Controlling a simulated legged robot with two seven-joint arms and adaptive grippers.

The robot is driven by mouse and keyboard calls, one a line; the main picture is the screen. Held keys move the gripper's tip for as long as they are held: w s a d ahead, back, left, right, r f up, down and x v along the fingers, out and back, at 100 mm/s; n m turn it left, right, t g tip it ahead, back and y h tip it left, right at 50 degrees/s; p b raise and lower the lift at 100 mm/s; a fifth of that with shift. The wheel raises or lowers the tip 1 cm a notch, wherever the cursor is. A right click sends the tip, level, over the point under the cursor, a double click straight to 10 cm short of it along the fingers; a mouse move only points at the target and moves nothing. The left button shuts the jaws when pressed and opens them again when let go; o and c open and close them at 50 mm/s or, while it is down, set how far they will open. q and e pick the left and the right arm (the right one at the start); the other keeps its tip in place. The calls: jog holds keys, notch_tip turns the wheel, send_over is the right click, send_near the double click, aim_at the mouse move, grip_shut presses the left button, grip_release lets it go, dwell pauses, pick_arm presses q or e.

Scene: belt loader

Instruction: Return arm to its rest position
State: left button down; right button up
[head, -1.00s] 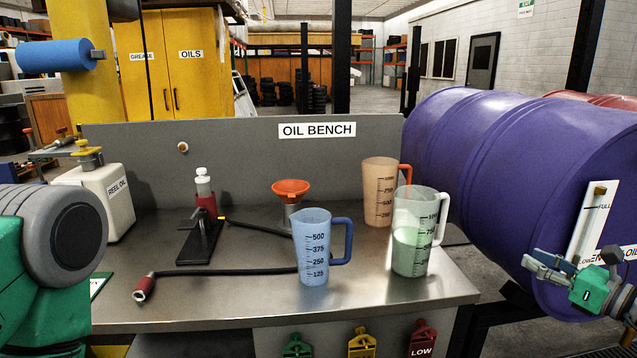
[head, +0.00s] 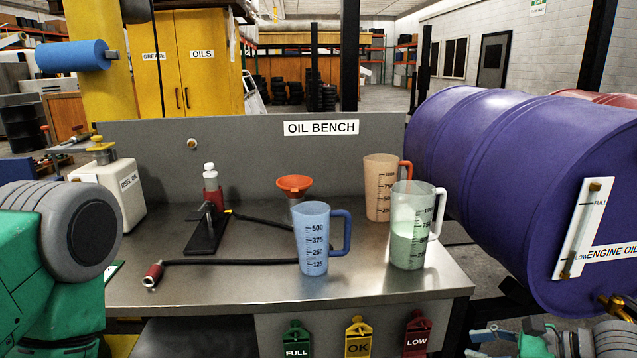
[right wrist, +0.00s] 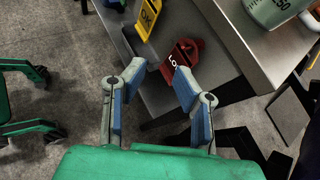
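My right gripper (head: 478,343) is low at the bottom right of the head view, below the purple engine oil drum (head: 490,180) and just off the bench's right front corner. In the right wrist view its two blue-padded fingers (right wrist: 160,80) are spread apart with nothing between them. The red LOW tag (right wrist: 183,58) on the bench front is beyond the fingertips. My left arm shows only as a green and grey part at the left edge. Its gripper is out of view.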

jog(key=s+a+f+n+g+h, duration=0.3)
jog(key=s+f+n+g, duration=0.15)
jog(key=s+f, duration=0.35)
jog(key=s+a+f+n+g+h, duration=0.35)
jog(key=s+f+n, duration=0.3)
jog(key=s, duration=0.45)
jog(key=s+d+f+n+h, duration=0.2)
jog(key=s+d+n+h, duration=0.1)
jog(key=s+n, duration=0.7)
jog(key=d+n, duration=0.1)
jog(key=n, duration=0.2)
jog(key=shift+s+d+f+t, duration=0.15)
jog(key=shift+s+f+t, duration=0.15)
jog(key=shift+f+t, duration=0.1)
jog(key=shift+h, duration=0.35)
